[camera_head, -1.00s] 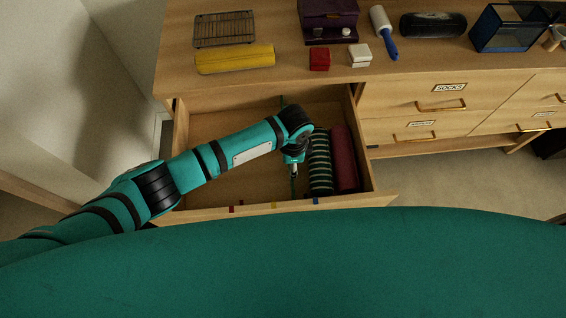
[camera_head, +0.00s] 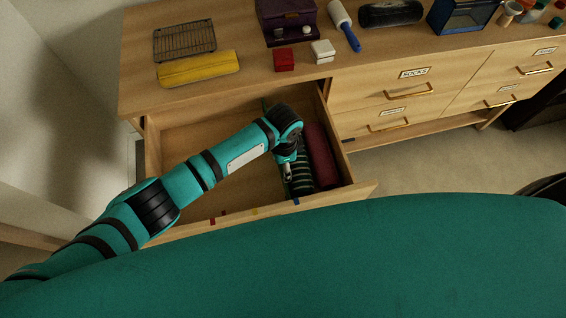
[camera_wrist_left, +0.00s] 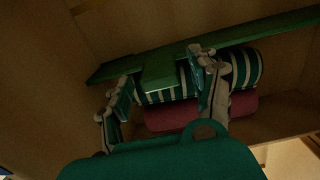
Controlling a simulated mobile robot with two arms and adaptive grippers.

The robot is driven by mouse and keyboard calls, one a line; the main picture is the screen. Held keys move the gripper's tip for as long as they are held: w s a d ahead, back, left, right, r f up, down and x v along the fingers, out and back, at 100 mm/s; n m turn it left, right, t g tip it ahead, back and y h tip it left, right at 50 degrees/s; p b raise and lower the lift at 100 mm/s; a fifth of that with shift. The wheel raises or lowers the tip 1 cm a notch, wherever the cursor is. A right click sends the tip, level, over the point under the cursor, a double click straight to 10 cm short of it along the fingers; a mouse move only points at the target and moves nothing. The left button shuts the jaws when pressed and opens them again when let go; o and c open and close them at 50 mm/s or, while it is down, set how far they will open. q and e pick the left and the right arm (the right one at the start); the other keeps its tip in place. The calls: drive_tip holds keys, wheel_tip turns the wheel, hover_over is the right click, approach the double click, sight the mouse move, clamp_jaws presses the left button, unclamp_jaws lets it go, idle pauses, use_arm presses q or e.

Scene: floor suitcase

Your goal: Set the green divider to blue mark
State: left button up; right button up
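The green divider (camera_head: 265,104) stands in the open drawer, mostly hidden behind my left arm in the head view. In the left wrist view the divider (camera_wrist_left: 255,38) crosses the drawer, with a raised green block (camera_wrist_left: 163,72) on it. My left gripper (camera_head: 287,174) is down in the drawer at the divider. The blue mark (camera_head: 296,201) is on the drawer's front edge, just right of the gripper. My right gripper is not in view.
A green striped roll (camera_head: 302,180) and a maroon roll (camera_head: 320,155) lie right of the divider. A yellow mark (camera_head: 254,212) and red marks (camera_head: 212,221) are farther left on the front edge. A yellow case (camera_head: 198,69) and red box (camera_head: 284,60) sit on the dresser top.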

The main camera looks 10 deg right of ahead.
use_arm(q)
wheel_tip(320, 180, up, 12)
idle(0.6)
idle(0.5)
